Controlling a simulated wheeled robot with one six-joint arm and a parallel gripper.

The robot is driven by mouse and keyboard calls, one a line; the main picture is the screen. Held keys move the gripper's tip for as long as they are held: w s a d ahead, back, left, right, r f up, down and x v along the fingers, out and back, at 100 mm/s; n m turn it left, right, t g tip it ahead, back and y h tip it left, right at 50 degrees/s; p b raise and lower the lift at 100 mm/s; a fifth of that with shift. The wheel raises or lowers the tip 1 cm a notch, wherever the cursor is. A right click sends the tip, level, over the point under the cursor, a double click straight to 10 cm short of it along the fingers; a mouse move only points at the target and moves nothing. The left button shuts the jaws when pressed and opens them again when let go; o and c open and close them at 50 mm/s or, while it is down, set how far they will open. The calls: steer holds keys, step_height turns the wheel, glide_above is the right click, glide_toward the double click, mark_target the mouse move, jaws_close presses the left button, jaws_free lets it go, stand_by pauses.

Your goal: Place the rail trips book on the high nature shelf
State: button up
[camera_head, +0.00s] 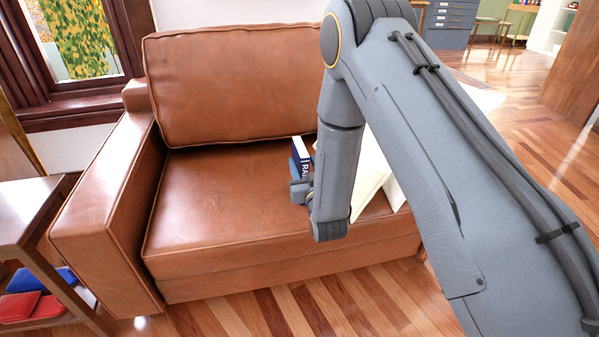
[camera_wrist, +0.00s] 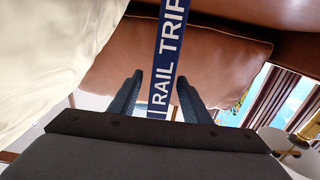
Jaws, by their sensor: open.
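The rail trips book (camera_head: 302,158) is blue with white lettering and stands upright on the brown leather sofa (camera_head: 220,190). Its spine (camera_wrist: 166,65) faces the wrist camera, reading "RAIL TRIP" in the part that shows. My gripper (camera_wrist: 160,85) is open, with one finger on each side of the lower spine and a visible gap on both sides. In the head view my gripper (camera_head: 301,190) is at the book, partly hidden by my arm. The high nature shelf cannot be made out in either view.
A cream cushion (camera_head: 372,175) is close on the right of the book, partly behind my arm. A side table (camera_head: 30,205) with red and blue books on its lower shelf stands at the left. Wood floor (camera_head: 340,305) is clear in front of the sofa.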

steer(key=x, duration=0.4)
steer(key=shift+w+a+r+b, duration=0.1)
steer(key=shift+w+b, duration=0.05)
steer(key=shift+b, duration=0.15)
steer(key=shift+c, duration=0.2)
jaws_close()
